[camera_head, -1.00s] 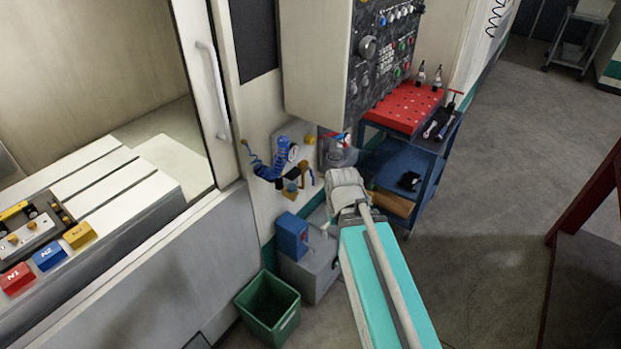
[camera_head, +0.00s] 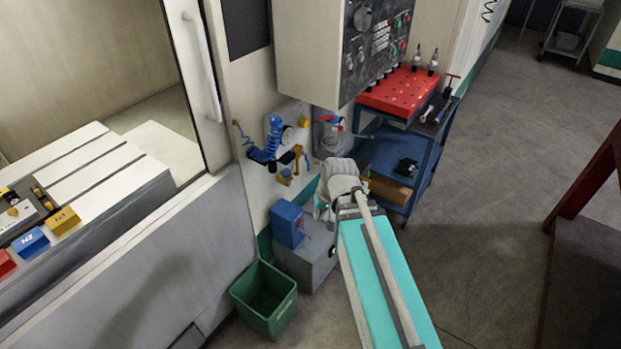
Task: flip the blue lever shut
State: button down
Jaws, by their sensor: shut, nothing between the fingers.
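No part that I can clearly tell as a blue lever shows. A blue block marked N2 (camera_head: 31,242) sits at the front edge of the machine table at the far left; I cannot tell whether it is a lever. A yellow block (camera_head: 63,220) stands to its right and a red block (camera_head: 6,263) is cut by the left picture edge. Behind them is a plate with dark and yellow fittings (camera_head: 22,212), partly out of the picture. My gripper is not in view; only my teal and grey arm shows, right of the machine.
The machine's open doorway has a white handle (camera_head: 202,65) on its frame. A green bin (camera_head: 265,298), a blue box (camera_head: 287,223) and a blue cart (camera_head: 428,165) stand near my arm.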

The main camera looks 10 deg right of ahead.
aim_at(308, 168)
jog(key=w+a+f+m+t+y+b, duration=0.1)
jog(key=w+f+m+t+y+b, duration=0.25)
jog(key=w+b, duration=0.5)
jog(key=w+a+f+m+t+y+b, duration=0.1)
jog(key=w+a+f+t+y+b, duration=0.1)
jog(key=w+f+t+b, duration=0.6)
jog(key=w+d+f+m+t+h+b, duration=0.4)
jog(key=w+d+f+m+b, duration=0.3)
jog(key=b, duration=1.2)
jog(key=w+d+m, duration=0.1)
jog(key=d+m, duration=0.2)
jog(key=m, duration=0.1)
jog(key=shift+w+f, duration=0.15)
jog(key=shift+w, duration=0.05)
jog(key=shift+d, duration=0.1)
jog(key=x, duration=1.4)
jog(key=shift+d, duration=0.1)
